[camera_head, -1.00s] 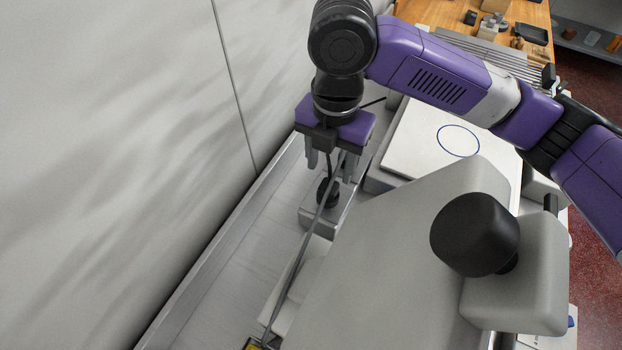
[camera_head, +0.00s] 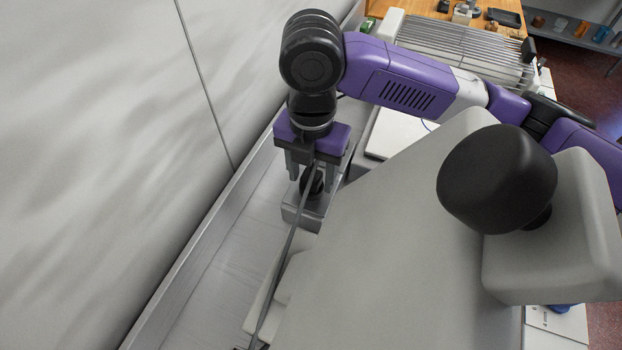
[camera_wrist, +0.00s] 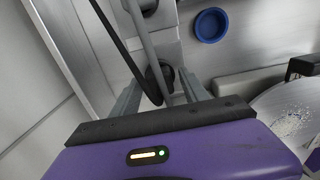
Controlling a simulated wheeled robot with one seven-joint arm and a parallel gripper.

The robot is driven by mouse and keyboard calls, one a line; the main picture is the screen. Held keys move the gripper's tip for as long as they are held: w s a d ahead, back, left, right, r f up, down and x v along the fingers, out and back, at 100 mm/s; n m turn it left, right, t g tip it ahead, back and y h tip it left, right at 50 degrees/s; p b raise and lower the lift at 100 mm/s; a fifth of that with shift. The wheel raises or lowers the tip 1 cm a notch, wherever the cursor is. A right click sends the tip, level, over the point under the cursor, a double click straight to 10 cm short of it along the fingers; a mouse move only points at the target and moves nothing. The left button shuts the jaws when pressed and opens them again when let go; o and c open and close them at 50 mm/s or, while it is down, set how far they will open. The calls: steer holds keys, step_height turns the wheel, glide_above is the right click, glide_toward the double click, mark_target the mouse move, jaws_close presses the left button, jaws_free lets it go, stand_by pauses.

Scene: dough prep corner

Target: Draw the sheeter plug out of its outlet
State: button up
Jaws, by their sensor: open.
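The black plug (camera_head: 312,181) stands in a grey outlet box (camera_head: 303,216) on the metal ledge along the wall. My gripper (camera_head: 313,172) is above it, pointing down, with its fingers apart. In the wrist view the plug (camera_wrist: 159,82) shows between the two open fingers (camera_wrist: 160,98), with a gap on each side. I cannot tell whether either finger touches it. A black cable (camera_wrist: 115,40) runs to the plug. A thin grey bar (camera_head: 285,262) crosses in front of the plug and partly hides it.
The wall (camera_head: 90,150) is close on the left. A large pale machine body with a black knob (camera_head: 497,180) fills the right. A slatted rack (camera_head: 465,50) lies behind my arm. A blue round dish (camera_wrist: 211,25) shows in the wrist view.

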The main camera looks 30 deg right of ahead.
mark_target(311, 174)
jaws_close()
steer(key=shift+r, duration=0.15)
steer(key=shift+r+p, duration=0.35)
steer(key=shift+p, duration=0.05)
steer(key=shift+r+p, duration=1)
steer(key=shift+r, duration=0.25)
steer(key=shift+r+p, duration=2.05)
steer(key=shift+r, duration=0.5)
